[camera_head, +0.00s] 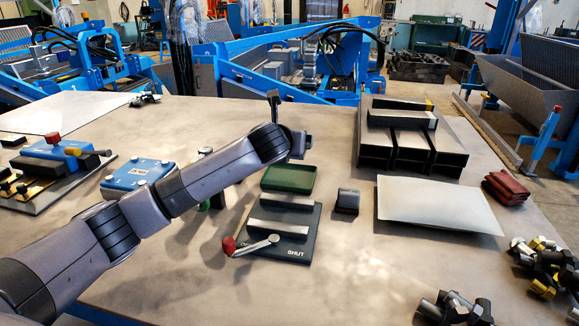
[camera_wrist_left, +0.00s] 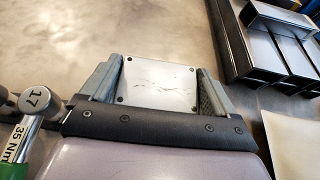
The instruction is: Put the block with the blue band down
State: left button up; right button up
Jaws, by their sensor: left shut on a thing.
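My left gripper (camera_head: 300,145) hangs over the table, behind the green tray in the head view. In the left wrist view its two grey fingers (camera_wrist_left: 158,88) stand apart, one on each side of a flat silver-grey face (camera_wrist_left: 158,76) with small dark screws at its corners. The gripper is shut on this thing; I see no blue band on it. Dark blocks with silver tops lie on the black channel rack (camera_head: 376,154) at right. One block (camera_head: 400,119) lies across its top, and one behind has a yellow band (camera_head: 428,105). My right gripper is not in view.
A black fixture (camera_head: 262,246) marked SHUT has a red-knobbed lever. Nearby are a green tray (camera_head: 289,179), a small dark block (camera_head: 347,200), a pale sheet (camera_head: 435,204) and red cloths (camera_head: 507,187). A torque wrench (camera_wrist_left: 38,100) stands beside the gripper.

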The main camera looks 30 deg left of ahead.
aim_at(290, 178)
pick_arm(q)
notch_tip(290, 178, down, 7)
jog(key=shift+b, duration=0.3)
jog(key=shift+r, duration=0.1)
jog(key=o, duration=1.2)
jog(key=shift+f, duration=0.25)
jog(key=shift+c, duration=0.2)
jog(key=shift+r, duration=0.15)
jog(key=shift+s+d+r, duration=0.15)
jog(key=shift+s+r, duration=0.1)
jog(key=shift+s, duration=0.3)
jog(key=v, duration=1)
jog(key=shift+s+d+r+p, duration=0.1)
jog(key=shift+s+p, duration=0.25)
jog(key=shift+s, duration=0.05)
